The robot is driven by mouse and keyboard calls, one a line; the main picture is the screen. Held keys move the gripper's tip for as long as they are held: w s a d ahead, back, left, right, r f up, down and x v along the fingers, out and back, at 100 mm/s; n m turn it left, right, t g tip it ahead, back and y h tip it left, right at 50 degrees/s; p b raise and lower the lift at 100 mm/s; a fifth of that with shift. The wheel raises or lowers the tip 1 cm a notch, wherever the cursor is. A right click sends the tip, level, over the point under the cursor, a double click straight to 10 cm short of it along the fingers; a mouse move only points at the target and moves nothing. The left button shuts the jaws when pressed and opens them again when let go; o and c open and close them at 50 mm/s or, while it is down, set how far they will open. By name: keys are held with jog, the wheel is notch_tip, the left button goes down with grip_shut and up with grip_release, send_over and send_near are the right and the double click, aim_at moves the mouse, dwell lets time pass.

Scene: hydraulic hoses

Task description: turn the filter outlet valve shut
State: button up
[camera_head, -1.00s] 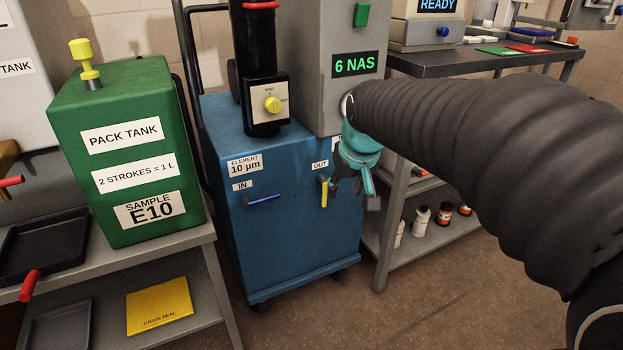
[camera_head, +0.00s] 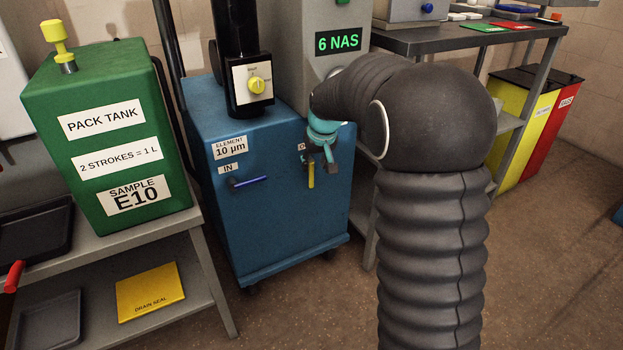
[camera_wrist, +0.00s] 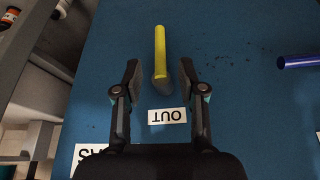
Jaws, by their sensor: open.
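The filter outlet valve has a yellow lever (camera_head: 311,175) that hangs straight down on the front of the blue filter cart (camera_head: 262,232). In the wrist view the yellow lever (camera_wrist: 160,48) points away from its grey hub, beside the OUT label (camera_wrist: 167,115). My gripper (camera_wrist: 160,75) is open, with one finger on each side of the hub and lever base, and a gap shows on both sides. In the head view my gripper (camera_head: 318,160) is in front of the valve and hides part of the OUT label.
The IN valve's blue lever (camera_head: 250,181) lies level, left of the outlet; its end also shows in the wrist view (camera_wrist: 298,62). The green pack tank (camera_head: 105,130) stands on a bench at the left. A grey workbench (camera_head: 440,40) is behind my arm.

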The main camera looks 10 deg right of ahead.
aim_at(312, 174)
jog(key=x, duration=0.8)
jog(key=shift+f, duration=0.1)
grip_shut()
